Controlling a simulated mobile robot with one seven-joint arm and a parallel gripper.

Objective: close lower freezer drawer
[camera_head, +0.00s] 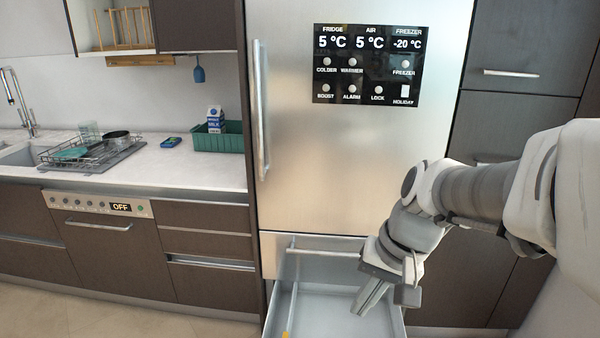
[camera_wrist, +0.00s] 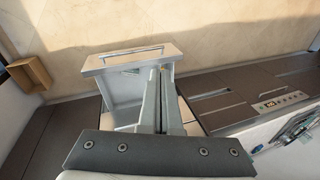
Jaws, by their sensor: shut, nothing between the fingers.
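The lower freezer drawer (camera_head: 335,318) is pulled out below the steel fridge front, with its grey interior exposed. It also shows in the wrist view, where its front panel (camera_wrist: 97,62) carries a bar handle (camera_wrist: 130,51). In the head view, a steel drawer front (camera_head: 310,262) with a horizontal handle (camera_head: 320,252) sits above the open drawer. My gripper (camera_head: 370,300) is shut and empty, pointing down over the right part of the open drawer. Its fingers also show in the wrist view (camera_wrist: 160,75). Whether the fingertips touch the drawer cannot be told.
A small yellow item (camera_head: 285,334) is at the drawer's left. The tall fridge door (camera_head: 340,170) above is shut. Dark cabinets (camera_head: 480,280) stand to the right. A dishwasher (camera_head: 110,240) and drawers are to the left. The floor (camera_wrist: 205,30) in front of the drawer looks clear.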

